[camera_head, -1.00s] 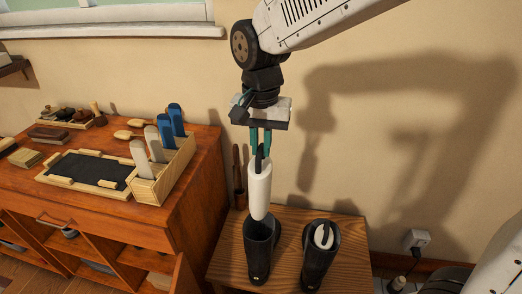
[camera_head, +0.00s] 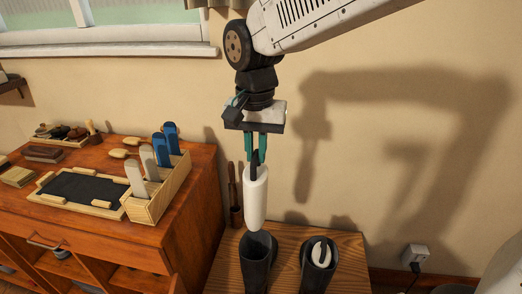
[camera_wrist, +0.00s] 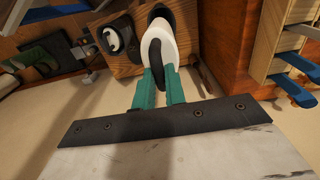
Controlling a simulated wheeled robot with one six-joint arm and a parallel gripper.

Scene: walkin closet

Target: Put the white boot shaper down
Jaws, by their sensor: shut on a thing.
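The white boot shaper (camera_head: 256,198) hangs upright from my gripper (camera_head: 256,158), whose green fingers are shut on its dark handle. The shaper also shows in the wrist view (camera_wrist: 160,42), with the green fingers (camera_wrist: 158,85) around its handle. Its lower end is just above the opening of the left black boot (camera_head: 257,258) in the head view; whether it touches the rim I cannot tell. The right black boot (camera_head: 318,270) has another white shaper (camera_head: 321,252) inside it.
The boots stand on a small wooden bench (camera_head: 287,240). To the left is a wooden cabinet (camera_head: 190,215) with a dark-matted tray (camera_head: 82,190) and a box (camera_head: 160,198) of blue and grey upright pieces on top. A wall socket (camera_head: 415,254) is at right.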

